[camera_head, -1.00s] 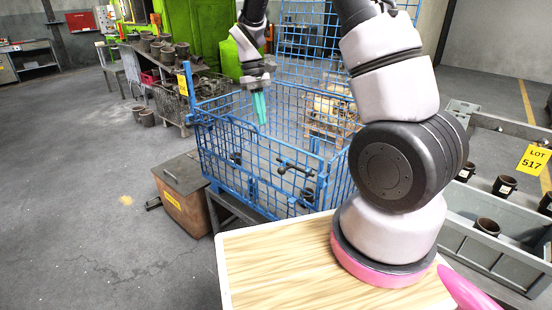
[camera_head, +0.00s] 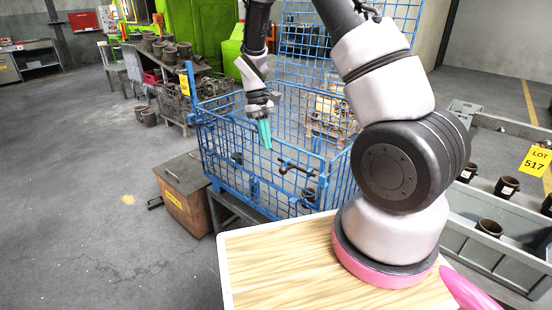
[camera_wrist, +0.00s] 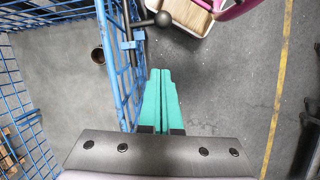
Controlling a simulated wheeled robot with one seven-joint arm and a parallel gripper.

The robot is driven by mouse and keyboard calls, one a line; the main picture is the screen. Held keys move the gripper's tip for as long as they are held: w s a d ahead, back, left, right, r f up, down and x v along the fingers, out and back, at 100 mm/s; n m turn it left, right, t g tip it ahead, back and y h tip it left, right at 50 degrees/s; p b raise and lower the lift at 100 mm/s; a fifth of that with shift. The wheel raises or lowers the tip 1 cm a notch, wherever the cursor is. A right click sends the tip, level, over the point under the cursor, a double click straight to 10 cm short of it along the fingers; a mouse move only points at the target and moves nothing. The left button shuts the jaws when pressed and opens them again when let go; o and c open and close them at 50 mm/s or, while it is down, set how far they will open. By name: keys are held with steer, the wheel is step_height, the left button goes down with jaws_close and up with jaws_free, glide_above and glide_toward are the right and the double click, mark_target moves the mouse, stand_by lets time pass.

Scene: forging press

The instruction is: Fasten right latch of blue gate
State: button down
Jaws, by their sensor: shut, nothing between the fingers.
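The blue gate (camera_head: 232,176) is the mesh front of a blue wire cage. A dark latch with a round knob (camera_head: 296,166) is on its right part; another dark fitting (camera_head: 237,158) is further left. My gripper (camera_head: 266,146), with teal fingers, is shut and empty, pointing down beside the gate's top, left of the right latch. In the wrist view, my gripper (camera_wrist: 160,72) is just right of the blue mesh (camera_wrist: 118,70), and a dark latch bar with a ball knob (camera_wrist: 163,18) lies beyond the fingertips. I cannot tell whether the fingers touch the gate.
Inside the cage a dark cylindrical part (camera_head: 308,195) lies near the right. A brown box (camera_head: 185,190) stands left of the cage. A grey bin (camera_head: 500,258) with dark parts is at the right.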

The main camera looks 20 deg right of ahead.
steer(key=s+d+f, duration=0.2)
steer(key=s+f, duration=0.2)
steer(key=shift+s, duration=0.3)
steer(key=shift+s+d, duration=0.65)
steer(key=shift+s, duration=0.35)
steer(key=shift+s+d, duration=0.6)
steer(key=shift+s, duration=0.35)
step_height(320, 180, up, 10)
glide_above(288, 163)
steer(key=s+a, duration=0.2)
steer(key=a, duration=0.1)
steer(key=shift+s+a+r, duration=0.1)
steer(key=shift+r, duration=0.1)
